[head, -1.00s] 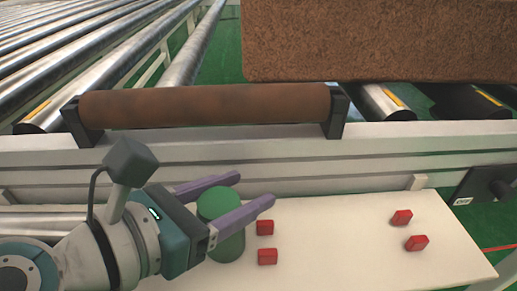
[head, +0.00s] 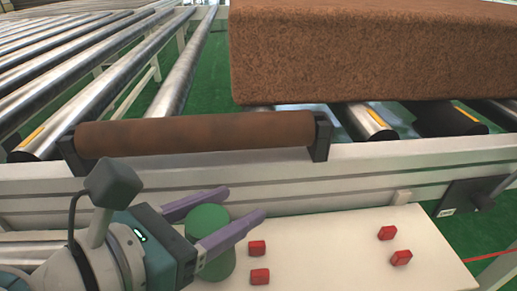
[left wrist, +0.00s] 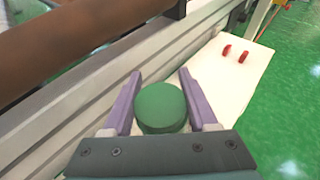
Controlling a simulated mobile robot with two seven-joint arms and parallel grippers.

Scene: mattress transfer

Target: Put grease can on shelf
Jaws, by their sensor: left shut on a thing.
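In the left wrist view the can's round top (left wrist: 161,105) lies between both fingers. The can's lower part is partly hidden by the near finger. I cannot tell whether its base touches the board. My right gripper is not in view.
Several red blocks (head: 387,232) stand on the board. Behind it runs a pale conveyor rail (head: 200,178) with a brown roller (head: 195,135). A large brown mattress block (head: 370,55) lies on the rollers. The board's middle is clear.

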